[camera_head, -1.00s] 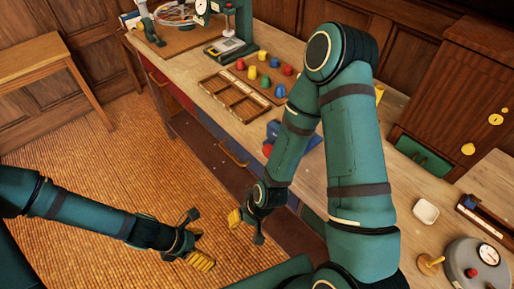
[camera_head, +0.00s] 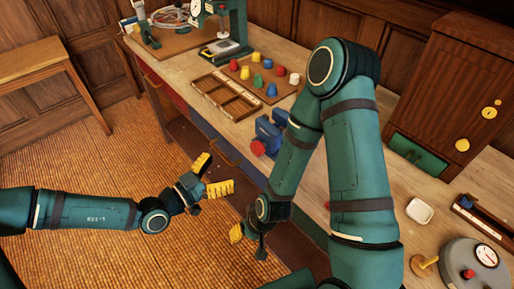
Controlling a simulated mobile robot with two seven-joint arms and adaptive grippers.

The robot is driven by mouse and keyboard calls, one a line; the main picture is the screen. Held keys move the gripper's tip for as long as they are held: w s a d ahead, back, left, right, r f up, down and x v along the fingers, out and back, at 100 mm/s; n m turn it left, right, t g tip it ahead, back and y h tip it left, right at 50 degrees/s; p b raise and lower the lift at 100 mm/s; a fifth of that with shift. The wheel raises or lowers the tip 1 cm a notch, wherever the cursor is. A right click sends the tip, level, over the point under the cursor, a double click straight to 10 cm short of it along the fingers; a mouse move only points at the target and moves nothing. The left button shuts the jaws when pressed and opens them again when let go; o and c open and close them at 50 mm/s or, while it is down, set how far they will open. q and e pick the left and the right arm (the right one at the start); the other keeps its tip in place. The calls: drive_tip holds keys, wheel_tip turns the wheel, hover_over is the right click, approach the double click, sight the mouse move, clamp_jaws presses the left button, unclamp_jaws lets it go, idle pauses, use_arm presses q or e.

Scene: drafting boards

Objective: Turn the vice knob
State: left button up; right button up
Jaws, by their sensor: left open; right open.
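A blue vice (camera_head: 270,131) sits at the front edge of the wooden workbench, partly behind my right arm. Its red knob (camera_head: 258,147) faces out over the bench's front edge. My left gripper (camera_head: 221,174) is open and empty, with yellow finger pads spread, over the floor in front of the bench, below and left of the knob and apart from it. My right gripper (camera_head: 243,239) hangs low in front of the bench, below the knob; one yellow pad shows and the rest is partly hidden by its wrist.
A board of coloured knobs (camera_head: 264,78) and a divided wooden tray (camera_head: 226,97) lie behind the vice. A green press (camera_head: 232,25) stands farther back. A white dish (camera_head: 419,211) and a round gauge device (camera_head: 474,265) are at the right.

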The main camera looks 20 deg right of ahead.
sight(254, 149)
use_arm(q)
drive_tip(key=b+x, duration=0.2)
drive_tip(key=x, duration=1)
drive_tip(key=shift+d+b, duration=0.35)
drive_tip(key=shift+w, duration=0.1)
drive_tip(key=c, duration=1.2)
